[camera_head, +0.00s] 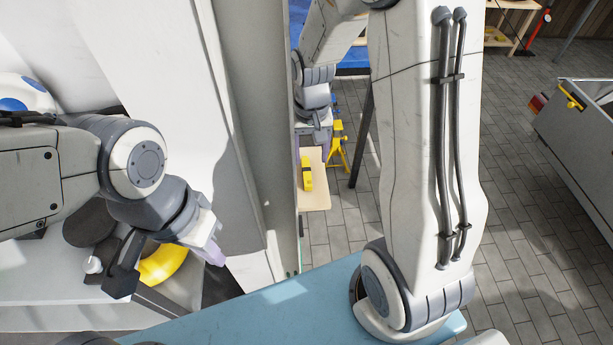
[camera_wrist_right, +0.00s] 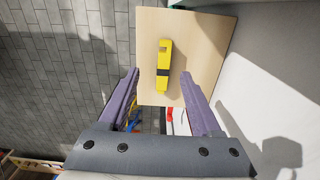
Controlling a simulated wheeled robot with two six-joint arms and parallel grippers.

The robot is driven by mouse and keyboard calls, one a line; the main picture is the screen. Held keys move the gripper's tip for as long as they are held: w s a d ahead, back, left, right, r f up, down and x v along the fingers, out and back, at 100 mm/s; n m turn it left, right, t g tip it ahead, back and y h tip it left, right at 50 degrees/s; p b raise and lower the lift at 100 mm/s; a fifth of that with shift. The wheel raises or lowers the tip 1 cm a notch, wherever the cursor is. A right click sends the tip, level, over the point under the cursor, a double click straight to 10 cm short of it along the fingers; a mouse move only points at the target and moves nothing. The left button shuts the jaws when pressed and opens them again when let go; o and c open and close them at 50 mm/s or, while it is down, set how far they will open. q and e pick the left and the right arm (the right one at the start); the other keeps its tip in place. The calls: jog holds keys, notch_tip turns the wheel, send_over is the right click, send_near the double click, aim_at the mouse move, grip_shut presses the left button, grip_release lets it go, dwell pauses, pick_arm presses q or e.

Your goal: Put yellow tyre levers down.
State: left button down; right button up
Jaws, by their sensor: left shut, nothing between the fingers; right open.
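The yellow tyre levers (camera_head: 307,174), a slim bundle with a dark band, lie on a light wooden board (camera_head: 315,198). In the right wrist view the levers (camera_wrist_right: 163,62) lie lengthwise on the bare board (camera_wrist_right: 205,55). My right gripper (camera_wrist_right: 161,76) is open, its purple fingers spread to either side of the near end of the levers, and not gripping them. In the head view my right gripper (camera_head: 312,146) is just above the board, partly hidden by a grey panel. My left gripper (camera_head: 212,254) is shut and empty, far left of the board.
A grey upright panel (camera_head: 255,130) stands between my left gripper and the board. A yellow rounded object (camera_head: 163,265) is below my left gripper. A yellow stand (camera_head: 338,145) is behind the board. Paved floor (camera_head: 520,200) lies open at right.

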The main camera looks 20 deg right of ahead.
aim_at(307, 177)
jog(key=shift+a+f, duration=0.25)
jog(key=shift+f, duration=0.25)
jog(key=shift+a+f, duration=0.2)
jog(key=shift+f, duration=3.05)
grip_shut()
